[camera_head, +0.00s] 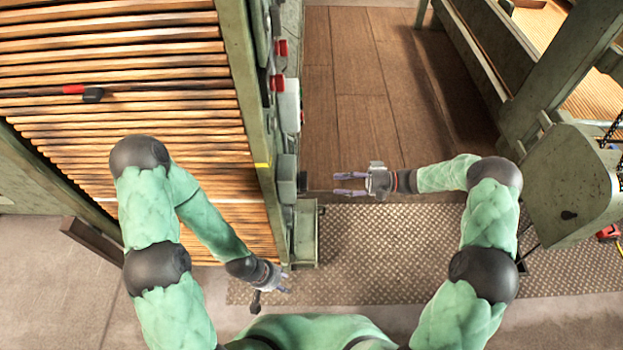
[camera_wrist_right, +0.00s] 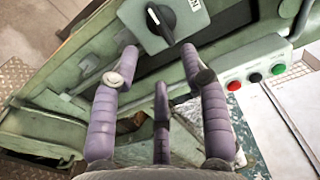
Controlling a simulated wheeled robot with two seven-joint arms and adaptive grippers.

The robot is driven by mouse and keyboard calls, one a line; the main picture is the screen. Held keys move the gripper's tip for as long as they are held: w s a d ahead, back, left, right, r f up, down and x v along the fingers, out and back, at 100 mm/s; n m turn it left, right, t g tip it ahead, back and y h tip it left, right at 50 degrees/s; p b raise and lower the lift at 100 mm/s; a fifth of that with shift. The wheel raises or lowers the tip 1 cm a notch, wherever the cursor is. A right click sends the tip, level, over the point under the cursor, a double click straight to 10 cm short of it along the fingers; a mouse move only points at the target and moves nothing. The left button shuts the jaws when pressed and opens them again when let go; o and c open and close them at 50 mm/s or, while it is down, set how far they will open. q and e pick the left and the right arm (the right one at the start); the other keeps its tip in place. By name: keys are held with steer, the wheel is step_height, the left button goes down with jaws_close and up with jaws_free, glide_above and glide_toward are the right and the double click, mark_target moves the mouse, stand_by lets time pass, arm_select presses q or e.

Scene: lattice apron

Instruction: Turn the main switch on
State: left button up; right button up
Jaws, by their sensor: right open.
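The main switch (camera_wrist_right: 182,20) is a grey-green box with a black rotary knob (camera_wrist_right: 160,24) at the top middle of the right wrist view. The knob sits at a slant, and a white label beside it is cut off by the edge. In the head view the switch box (camera_head: 287,178) is on the side of the green frame. My right gripper (camera_head: 338,183) is open and empty, pointing left at the box with a gap between them. Its purple fingers (camera_wrist_right: 159,58) spread below the knob in the wrist view. My left gripper (camera_head: 285,282) hangs low near the frame's foot.
Black, red and green buttons (camera_wrist_right: 254,77) sit on a grey panel right of the switch. The slatted bed (camera_head: 150,120) fills the left. A green machine (camera_head: 570,180) stands at right. Open plank floor (camera_head: 360,90) and a tread plate (camera_head: 390,250) lie between.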

mark_target(302, 181)
steer(key=a+b, duration=0.1)
steer(key=a, duration=0.8)
steer(key=shift+a, duration=0.15)
